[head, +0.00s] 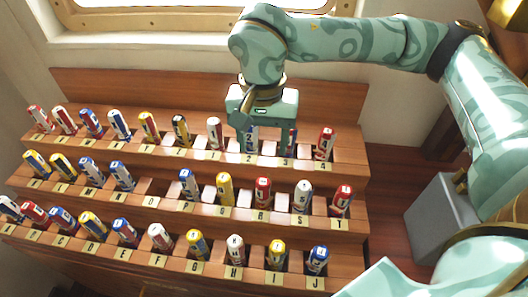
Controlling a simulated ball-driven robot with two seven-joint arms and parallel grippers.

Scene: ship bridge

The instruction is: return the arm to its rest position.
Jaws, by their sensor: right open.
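My right arm (370,40) reaches in from the right, over the back of a stepped wooden rack (130,265). Its right gripper (264,150) points down at the rack's top row, near the slots labelled 2 and 3. Its fingers are apart. A blue and white rolled tube (252,133) stands in the slot by label 2, close to the left finger; I cannot tell whether they touch. The gripper partly hides the tubes behind it. My left gripper is not in view.
The rack has three rows of coloured tubes (225,190) in labelled slots, with a few slots empty in the middle row. A grey box (436,215) stands on the floor right of the rack. A window (150,15) is in the wall behind.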

